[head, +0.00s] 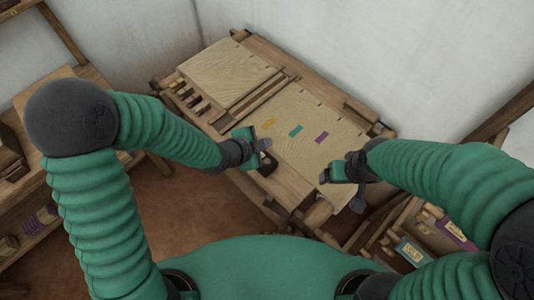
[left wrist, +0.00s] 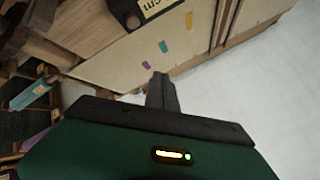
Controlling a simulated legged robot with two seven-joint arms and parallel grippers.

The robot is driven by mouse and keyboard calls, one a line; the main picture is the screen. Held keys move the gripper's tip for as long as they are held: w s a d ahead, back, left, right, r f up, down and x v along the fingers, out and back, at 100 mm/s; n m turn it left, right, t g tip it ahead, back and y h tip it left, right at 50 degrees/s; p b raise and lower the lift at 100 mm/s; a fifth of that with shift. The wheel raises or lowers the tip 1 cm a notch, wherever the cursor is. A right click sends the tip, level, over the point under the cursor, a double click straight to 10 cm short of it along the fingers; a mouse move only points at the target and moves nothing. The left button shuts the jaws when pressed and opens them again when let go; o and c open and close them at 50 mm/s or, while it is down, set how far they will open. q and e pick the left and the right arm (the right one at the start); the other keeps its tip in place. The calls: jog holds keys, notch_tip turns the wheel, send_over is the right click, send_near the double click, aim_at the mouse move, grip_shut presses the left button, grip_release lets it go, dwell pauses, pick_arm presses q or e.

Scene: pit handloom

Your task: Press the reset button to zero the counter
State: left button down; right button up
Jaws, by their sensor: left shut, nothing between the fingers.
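I cannot make out a reset button. My left gripper is shut and empty, its dark fingers (left wrist: 161,88) together in the left wrist view. I cannot tell whether it touches anything. My right gripper (head: 326,176) is over the cloth's right end; its fingers are unclear.
The loom cloth (head: 300,160) carries yellow, teal and purple patches. A wooden beam (head: 250,190) runs along its front edge. Shelves (head: 60,85) stand at the left, and a rack with boxes (head: 412,250) at the lower right. A pale wall (head: 350,50) closes the back.

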aim_at(265, 163)
pick_arm(q)
jog(key=shift+f, duration=0.1)
notch_tip(265, 163, down, 9)
jog(key=b, duration=0.7)
jog(key=shift+a+b, duration=0.1)
jog(key=shift+b, duration=0.3)
dwell(1.5)
jog(key=shift+f+b, duration=0.25)
jog(key=shift+b, duration=0.05)
